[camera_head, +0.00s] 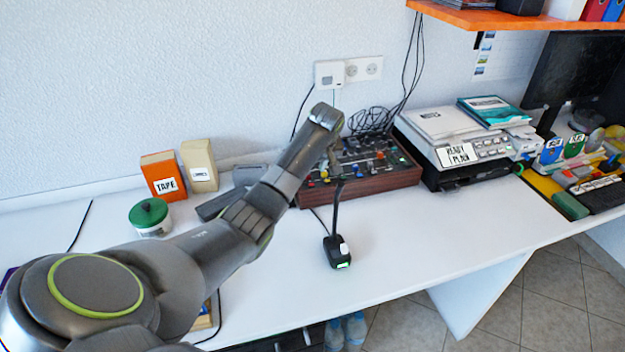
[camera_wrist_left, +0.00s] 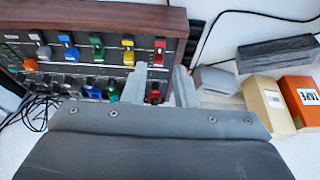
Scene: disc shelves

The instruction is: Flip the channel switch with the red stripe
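The dark control panel with a wooden frame (camera_head: 360,180) stands on the white desk. In the left wrist view, its front carries coloured switches. The upper row includes a blue, a green and a yellow one, with a red-marked switch (camera_wrist_left: 160,46) at the right end. A second red-marked switch (camera_wrist_left: 155,92) sits below it. My left gripper (camera_wrist_left: 160,78) is open over the panel's right end in that view. Its two fingers stand apart, with the lower red switch showing between them. I cannot tell whether they touch it. In the head view my left wrist hides part of the panel.
A black device on a stalk (camera_head: 338,250) stands in front of the panel. A printer-like machine (camera_head: 455,150) is to its right. An orange tape box (camera_head: 162,177), a beige box (camera_head: 199,166) and a green-lidded jar (camera_head: 150,217) stand left.

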